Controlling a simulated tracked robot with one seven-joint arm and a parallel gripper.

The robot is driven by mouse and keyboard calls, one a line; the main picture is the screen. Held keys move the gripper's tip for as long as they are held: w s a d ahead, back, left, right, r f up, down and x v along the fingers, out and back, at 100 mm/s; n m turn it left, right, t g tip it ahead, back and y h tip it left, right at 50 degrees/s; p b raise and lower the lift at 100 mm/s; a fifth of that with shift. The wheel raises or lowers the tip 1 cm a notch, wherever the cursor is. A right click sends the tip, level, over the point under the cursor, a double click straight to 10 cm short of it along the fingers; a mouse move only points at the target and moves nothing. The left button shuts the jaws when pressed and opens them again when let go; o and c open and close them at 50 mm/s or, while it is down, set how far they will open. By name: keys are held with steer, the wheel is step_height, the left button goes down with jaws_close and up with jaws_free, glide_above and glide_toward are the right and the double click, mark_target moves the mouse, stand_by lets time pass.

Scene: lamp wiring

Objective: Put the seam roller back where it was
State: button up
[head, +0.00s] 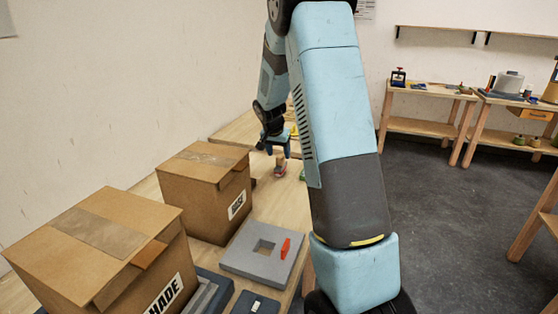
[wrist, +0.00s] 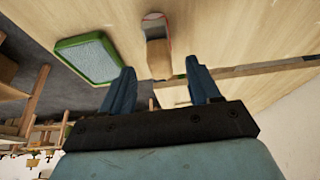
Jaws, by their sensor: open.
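A small tan, wooden-looking piece (wrist: 159,58) with a pale, red-edged round end shows in the wrist view, just past my fingertips. It may be the seam roller, but I cannot tell for certain. In the head view a small brownish-red thing (head: 280,167) is right below my gripper (head: 277,147), over the far part of the bench. In the wrist view my gripper (wrist: 162,78) is open, its two blue fingers apart with nothing between them. I cannot tell how far its tips are from the piece.
A green-rimmed tray (wrist: 88,58) lies beside the piece. Two cardboard boxes, a near one (head: 105,245) and a farther one (head: 203,180), stand along the bench's left side. A grey block (head: 245,262) with a square hole carries a red-orange piece (head: 286,248). Other benches stand at the back right.

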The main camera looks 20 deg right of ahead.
steer(key=s+a+r+n+y, duration=0.1)
steer(key=s+a+r, duration=0.2)
steer(key=s+r, duration=0.35)
steer(key=s+a+r+n+t, duration=0.1)
steer(key=s+a+r+n, duration=0.15)
steer(key=s+r, duration=0.4)
steer(key=s+a+r+n+y, duration=0.1)
steer(key=s+a+r, duration=0.2)
steer(key=s+r, duration=0.35)
steer(key=s+a+n, duration=0.2)
steer(key=s+a, duration=0.1)
steer(key=s, duration=0.7)
steer(key=s+a+n+t+y, duration=0.1)
steer(key=s+a, duration=0.3)
steer(key=s, duration=0.6)
steer(key=shift+s+r+n, duration=0.25)
steer(key=shift+r+n, duration=0.15)
steer(key=shift+n, duration=0.35)
